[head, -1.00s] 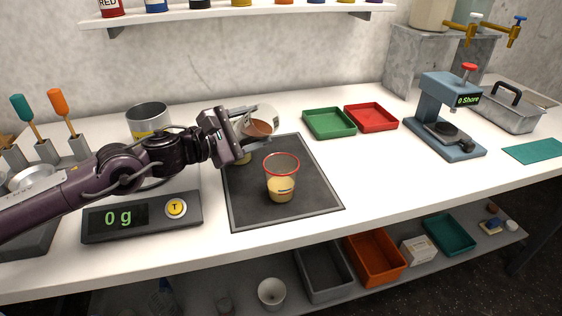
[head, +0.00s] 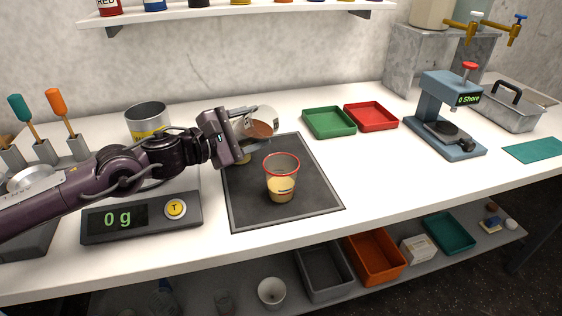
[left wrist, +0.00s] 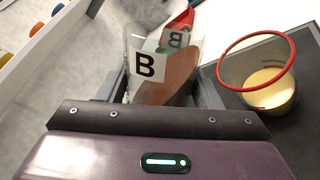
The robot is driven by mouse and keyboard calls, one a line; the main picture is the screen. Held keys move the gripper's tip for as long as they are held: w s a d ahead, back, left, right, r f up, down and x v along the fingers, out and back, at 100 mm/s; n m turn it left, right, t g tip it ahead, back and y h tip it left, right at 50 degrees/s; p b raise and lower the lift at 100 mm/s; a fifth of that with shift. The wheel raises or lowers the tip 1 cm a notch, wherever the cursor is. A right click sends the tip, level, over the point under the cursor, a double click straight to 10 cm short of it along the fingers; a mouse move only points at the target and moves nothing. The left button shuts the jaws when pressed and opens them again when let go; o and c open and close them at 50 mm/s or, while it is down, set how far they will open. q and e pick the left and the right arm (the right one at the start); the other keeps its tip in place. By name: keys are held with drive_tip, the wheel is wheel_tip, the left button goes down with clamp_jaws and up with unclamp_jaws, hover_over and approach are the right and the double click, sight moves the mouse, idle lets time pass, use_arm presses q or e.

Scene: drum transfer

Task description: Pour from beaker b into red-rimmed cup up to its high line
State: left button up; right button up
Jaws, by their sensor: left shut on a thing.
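My left gripper (head: 243,128) is shut on beaker b (head: 262,126), a clear beaker with a brown liquid inside. The beaker is tilted strongly and held above the dark mat, up and left of the cup. In the left wrist view beaker b (left wrist: 163,72) shows its "B" label between the fingers. My right gripper is not in view.
The dark mat (head: 238,213) lies mid-table. A scale (head: 140,216) reading 0 g stands left, with a metal can (head: 148,118) behind it. Green (head: 329,122) and red (head: 371,116) trays lie behind right, and a blue press (head: 444,115) stands further right. The front right tabletop is clear.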

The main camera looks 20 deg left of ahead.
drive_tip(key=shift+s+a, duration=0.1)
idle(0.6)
use_arm(q)
drive_tip(key=shift+m, duration=0.3)
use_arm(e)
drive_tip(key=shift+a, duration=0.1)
use_arm(q)
drive_tip(key=shift+p, duration=0.35)
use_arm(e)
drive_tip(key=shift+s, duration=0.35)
use_arm(q)
drive_tip(key=shift+r+m+p, duration=0.25)
drive_tip(key=shift+m+p, duration=0.05)
drive_tip(key=shift+m, duration=0.2)
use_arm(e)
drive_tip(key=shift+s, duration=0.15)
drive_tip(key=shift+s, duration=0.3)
use_arm(q)
drive_tip(key=shift+r+m+p, duration=0.1)
drive_tip(key=shift+m+p, duration=0.2)
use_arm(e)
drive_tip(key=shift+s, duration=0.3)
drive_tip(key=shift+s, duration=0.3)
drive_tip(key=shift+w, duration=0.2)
